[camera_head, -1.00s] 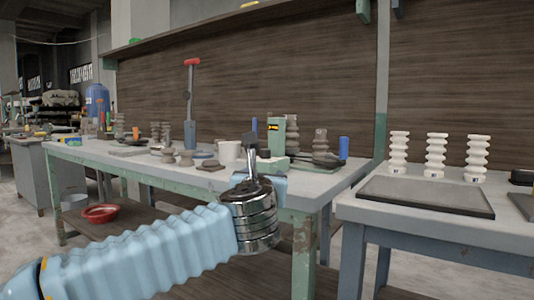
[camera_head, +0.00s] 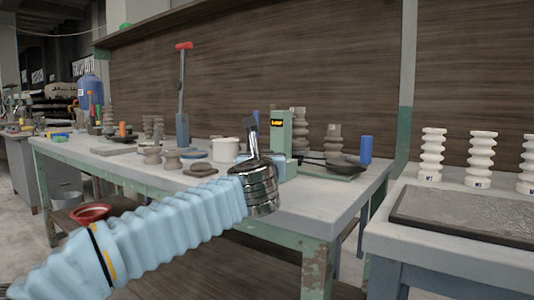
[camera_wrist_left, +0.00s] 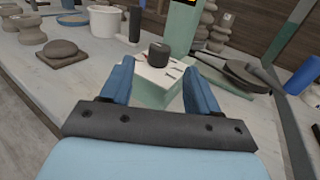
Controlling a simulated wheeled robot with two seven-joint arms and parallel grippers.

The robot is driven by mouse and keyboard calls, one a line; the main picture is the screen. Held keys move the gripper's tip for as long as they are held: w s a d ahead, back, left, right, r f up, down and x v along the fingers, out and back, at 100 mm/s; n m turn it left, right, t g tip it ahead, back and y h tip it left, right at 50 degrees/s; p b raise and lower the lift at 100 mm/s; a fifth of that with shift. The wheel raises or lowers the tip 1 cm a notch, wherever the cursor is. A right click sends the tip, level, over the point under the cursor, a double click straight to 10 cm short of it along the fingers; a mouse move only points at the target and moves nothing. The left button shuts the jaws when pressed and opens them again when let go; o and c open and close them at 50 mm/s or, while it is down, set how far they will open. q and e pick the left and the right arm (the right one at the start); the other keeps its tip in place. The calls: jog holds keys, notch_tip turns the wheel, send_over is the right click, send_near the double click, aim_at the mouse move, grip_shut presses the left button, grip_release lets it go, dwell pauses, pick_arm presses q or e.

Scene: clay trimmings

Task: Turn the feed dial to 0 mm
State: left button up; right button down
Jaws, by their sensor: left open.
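The feed dial looks to be the dark round knob (camera_wrist_left: 158,53) on a low pale green box (camera_wrist_left: 150,92) in the left wrist view. A white plate with small dark and red marks lies around the knob, too small to read. A green post (camera_head: 280,146) with a lit orange display rises behind the box; in the head view the dial is hidden behind my left wrist. My left gripper (camera_wrist_left: 160,76) is open, its two blue fingers on either side of the box, with the knob ahead between the tips and nothing held. My right gripper is not in view.
A white mug (camera_wrist_left: 104,21) and a brown lump on a slab (camera_wrist_left: 62,54) stand left of the box. A dark pan (camera_wrist_left: 240,76) lies close on the right, with a blue cylinder (camera_head: 366,149) beyond. A second table (camera_head: 400,237) with white ribbed pieces is at right.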

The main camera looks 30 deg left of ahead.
aim_at(269, 151)
pick_arm(q)
jog(key=x, duration=0.7)
jog(key=shift+p, duration=0.35)
jog(key=shift+c, duration=0.2)
jog(key=c, duration=1)
jog(key=n+y, duration=0.1)
jog(key=n+g+y, duration=0.1)
jog(key=shift+w+d+g+y+b, duration=0.15)
jog(key=shift+g+y+b, duration=0.15)
jog(key=shift+y, duration=0.1)
jog(key=shift+w+d+r+n+g+y, duration=0.1)
jog(key=shift+n+g+y, duration=0.9)
jog(key=shift+y, duration=0.2)
jog(key=shift+n+g+y+p, duration=0.35)
jog(key=shift+n+g+y, duration=0.35)
jog(key=shift+g, duration=0.2)
